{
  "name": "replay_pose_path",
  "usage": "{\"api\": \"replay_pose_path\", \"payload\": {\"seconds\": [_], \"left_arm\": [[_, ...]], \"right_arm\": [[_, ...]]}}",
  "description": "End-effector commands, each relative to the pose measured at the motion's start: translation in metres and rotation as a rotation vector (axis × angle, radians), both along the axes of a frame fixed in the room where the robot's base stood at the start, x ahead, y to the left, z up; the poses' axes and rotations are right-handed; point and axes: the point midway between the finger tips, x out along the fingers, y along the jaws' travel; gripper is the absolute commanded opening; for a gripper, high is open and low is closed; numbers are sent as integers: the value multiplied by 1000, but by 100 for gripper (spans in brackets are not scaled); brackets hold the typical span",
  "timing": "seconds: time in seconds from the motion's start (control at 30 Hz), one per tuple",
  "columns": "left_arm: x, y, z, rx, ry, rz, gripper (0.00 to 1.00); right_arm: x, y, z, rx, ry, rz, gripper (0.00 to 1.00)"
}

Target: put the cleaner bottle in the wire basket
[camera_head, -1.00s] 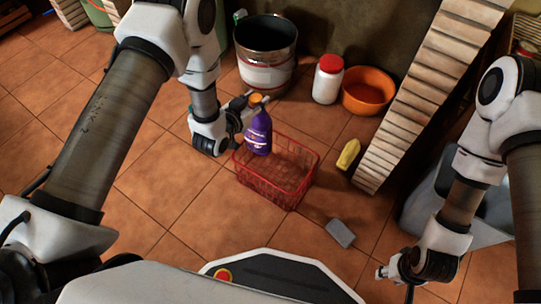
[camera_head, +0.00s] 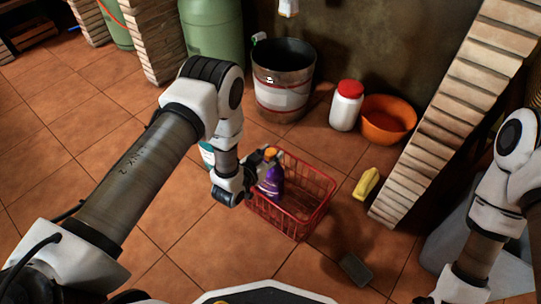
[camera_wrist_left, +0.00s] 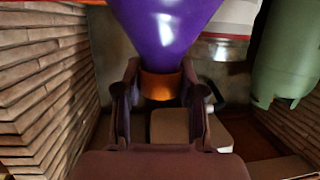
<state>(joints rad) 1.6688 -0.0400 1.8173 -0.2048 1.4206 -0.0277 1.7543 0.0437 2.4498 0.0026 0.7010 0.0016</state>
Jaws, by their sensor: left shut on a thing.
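The purple cleaner bottle (camera_head: 273,182) with an orange cap is upright in the head view, at the left end of the red wire basket (camera_head: 322,213). Its lower part appears to be within the basket's rim; I cannot tell whether it touches the bottom. My left gripper (camera_head: 264,162) is shut on the bottle near its top, at the basket's left side. In the left wrist view, the fingers (camera_wrist_left: 160,88) close around the orange neck, with the purple body (camera_wrist_left: 165,30) beyond them. My right gripper (camera_head: 425,300) is at the bottom edge, mostly cut off.
A metal bucket (camera_head: 283,95), a white jar with a red lid (camera_head: 346,108) and an orange bowl (camera_head: 388,122) stand behind the basket. A brick column leans beyond. Tiles at left are open.

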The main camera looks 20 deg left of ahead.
Motion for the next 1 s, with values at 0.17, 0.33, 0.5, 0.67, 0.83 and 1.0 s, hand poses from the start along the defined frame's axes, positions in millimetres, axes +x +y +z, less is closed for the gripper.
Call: {"api": "replay_pose_path", "payload": {"seconds": [0.17,0.33,0.5,0.67,0.83,1.0], "left_arm": [[0,0,-2,0,0,0,57],[0,0,-2,0,0,0,64],[0,0,0,0,0,0,64],[-16,4,9,0,4,0,64],[-55,15,25,0,6,2,64],[-93,24,35,-1,5,2,64]], "right_arm": [[0,0,-1,0,0,0,40],[0,0,-1,0,1,0,40],[0,0,0,0,1,0,40],[-1,0,15,0,2,2,40],[-2,1,41,1,5,7,40],[-2,1,60,1,6,8,40]]}}
